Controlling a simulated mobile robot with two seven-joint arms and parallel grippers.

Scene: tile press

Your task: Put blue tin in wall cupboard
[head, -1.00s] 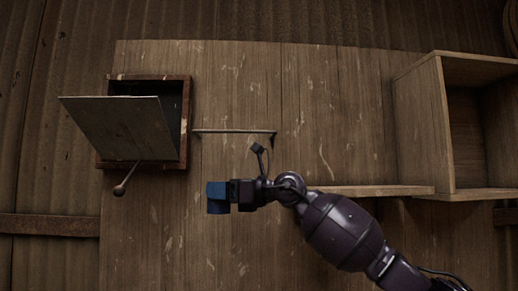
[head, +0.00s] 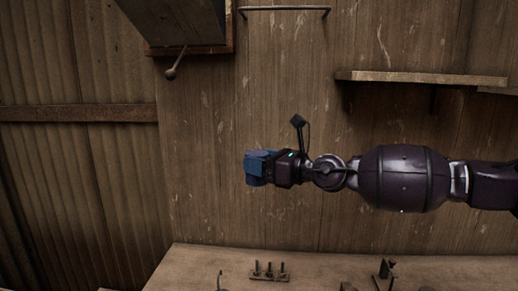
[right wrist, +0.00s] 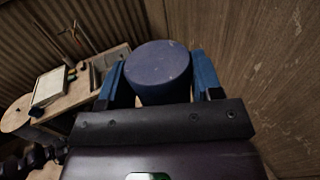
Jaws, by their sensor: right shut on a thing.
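The blue tin (right wrist: 158,72), a round dark-blue can, sits between the blue fingers of my right gripper (right wrist: 160,88) in the right wrist view. My right gripper (head: 259,168) is shut on it, held in the air in front of the plank wall; there the tin is hard to tell from the blue fingers. The wall cupboard (head: 185,20) is cut off at the top left of the head view. Its tilted flap with a round-ended handle (head: 172,72) hangs above and left of the gripper. Its inside is hidden now. My left gripper is not in view.
A wall shelf (head: 420,77) juts out above my right arm, and a metal rail (head: 285,8) crosses the top. A workbench (head: 210,262) with small pegs and tools lies below. The wall left of the gripper is clear.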

